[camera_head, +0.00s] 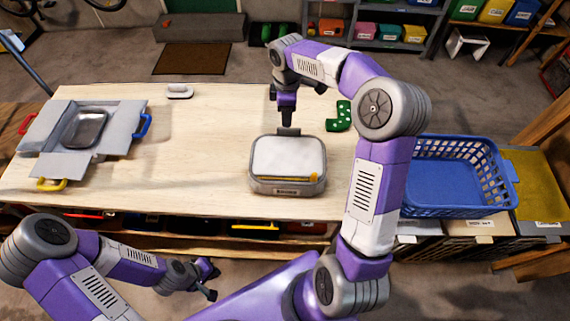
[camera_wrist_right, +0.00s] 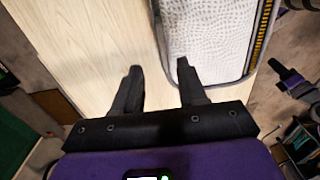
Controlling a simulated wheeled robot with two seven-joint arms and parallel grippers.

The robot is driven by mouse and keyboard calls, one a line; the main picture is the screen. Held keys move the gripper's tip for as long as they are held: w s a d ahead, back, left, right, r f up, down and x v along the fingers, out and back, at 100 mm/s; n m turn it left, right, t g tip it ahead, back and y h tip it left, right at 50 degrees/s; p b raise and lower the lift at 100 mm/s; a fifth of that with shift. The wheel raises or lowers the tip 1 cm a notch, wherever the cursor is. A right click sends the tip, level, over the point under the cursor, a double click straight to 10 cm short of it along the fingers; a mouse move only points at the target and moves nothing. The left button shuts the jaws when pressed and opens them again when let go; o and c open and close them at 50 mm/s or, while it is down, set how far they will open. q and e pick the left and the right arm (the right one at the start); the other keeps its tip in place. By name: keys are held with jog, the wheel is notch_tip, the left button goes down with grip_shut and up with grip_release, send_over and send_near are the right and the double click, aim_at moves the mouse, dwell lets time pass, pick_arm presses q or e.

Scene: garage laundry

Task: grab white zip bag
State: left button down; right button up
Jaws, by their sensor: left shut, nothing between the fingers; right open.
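The white zip bag (camera_head: 289,157) lies flat on the wooden table, with a white top, grey sides and a yellow zip along its near edge. My right gripper (camera_head: 287,122) points down at the bag's far edge. In the right wrist view its two open fingers (camera_wrist_right: 159,67) stand either side of the dark rim of the bag (camera_wrist_right: 212,30), one over the table side and one over the white top. I cannot tell whether they touch it. My left gripper (camera_head: 211,281) is shut and empty, low in front of the table.
An open grey box (camera_head: 60,125) with coloured handles stands on the table's left and holds a metal tray. A white object (camera_head: 179,91) lies at the back edge. A green dotted item (camera_head: 341,118) lies right of the bag. A blue basket (camera_head: 455,208) stands at the right.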

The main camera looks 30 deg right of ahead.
jog(key=shift+s+f, duration=0.35)
jog(key=shift+f, duration=0.45)
notch_tip(320, 180, down, 5)
jog(key=shift+d+f+b, duration=0.1)
jog(key=shift+d+b, duration=0.05)
jog(key=shift+b, duration=0.5)
grip_shut()
